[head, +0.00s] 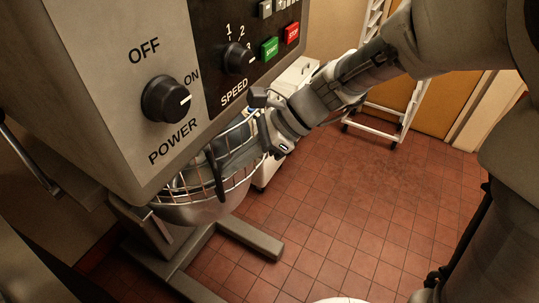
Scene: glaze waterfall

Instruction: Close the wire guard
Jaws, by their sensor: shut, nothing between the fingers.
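The wire guard (189,181) is a curved cage of pale metal bars around the top of the steel mixer bowl (192,211), under the mixer head. A dark curved bar (214,172) stands upright across its front. My gripper (265,142) is at the guard's right side, close against the bars. Its fingers are shut with nothing between them; their tips are hard to make out. I cannot tell whether they touch the wire. The guard's far side is hidden, and I cannot tell how far open it is.
The mixer head (120,60) fills the upper left, with a power knob (167,99), speed knob (238,58), and green (270,48) and red (292,33) buttons. The mixer's base leg (250,240) lies on the tiled floor.

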